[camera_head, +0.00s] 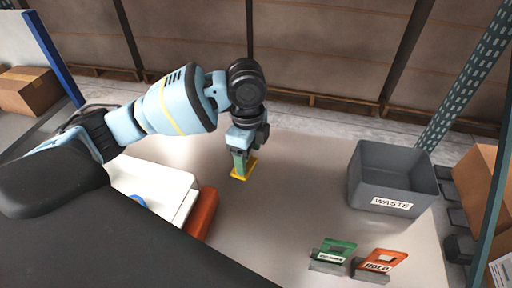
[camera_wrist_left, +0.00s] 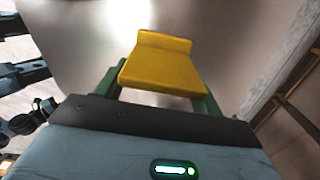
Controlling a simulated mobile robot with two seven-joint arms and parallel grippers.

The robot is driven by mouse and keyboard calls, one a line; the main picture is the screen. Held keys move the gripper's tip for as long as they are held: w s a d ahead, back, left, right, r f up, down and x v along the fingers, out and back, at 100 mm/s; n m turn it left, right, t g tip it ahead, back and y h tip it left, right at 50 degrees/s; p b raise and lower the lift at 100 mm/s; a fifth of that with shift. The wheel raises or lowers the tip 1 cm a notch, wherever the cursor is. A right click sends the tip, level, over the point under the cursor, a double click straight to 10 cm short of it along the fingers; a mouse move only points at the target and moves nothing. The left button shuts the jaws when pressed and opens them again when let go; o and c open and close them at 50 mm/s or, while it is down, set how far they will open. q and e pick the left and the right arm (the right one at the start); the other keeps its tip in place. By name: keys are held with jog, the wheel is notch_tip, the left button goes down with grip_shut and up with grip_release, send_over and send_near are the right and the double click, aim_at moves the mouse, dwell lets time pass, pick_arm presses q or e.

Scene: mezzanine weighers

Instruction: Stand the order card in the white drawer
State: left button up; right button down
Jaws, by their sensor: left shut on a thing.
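My left gripper (camera_head: 241,165) is over the middle of the table, pointing down, with its green fingers shut on a yellow piece (camera_head: 248,170). In the left wrist view the yellow piece (camera_wrist_left: 163,70) is a flat slab with a raised lip at its far end, held between the fingers. It may be the order card; no writing shows on it. I cannot tell whether it touches the table. A white box-like thing (camera_head: 168,185), possibly the white drawer, is on the left of the table, partly hidden by my arm. My right gripper is not in view.
A red-orange block (camera_head: 203,211) lies along the white thing's right side. A grey WASTE bin (camera_head: 365,178) stands at the right. A green card (camera_head: 341,247) and an orange HOLD card (camera_head: 389,256) stand at the front right. The table between gripper and bin is clear.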

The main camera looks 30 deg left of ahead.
pick_arm(q)
jog(key=s+n, duration=0.1)
jog(key=n, duration=0.2)
jog(key=shift+s+d, duration=0.25)
jog(key=shift+s, duration=0.1)
jog(key=n, duration=0.1)
jog(key=s+n, duration=0.1)
jog(key=n, duration=0.1)
jog(key=shift+s+a+n, duration=0.1)
jog(key=shift+s+n, duration=0.1)
jog(key=shift+n, duration=0.1)
jog(key=s+n, duration=0.1)
jog(key=n, duration=0.2)
jog(key=s+n, duration=0.2)
jog(key=n, duration=0.2)
jog(key=s+d+n, duration=0.1)
jog(key=n, duration=0.2)
jog(key=shift+s+r, duration=0.2)
jog(key=shift+r, duration=0.1)
jog(key=shift+a+f, duration=0.1)
jog(key=shift+a, duration=0.05)
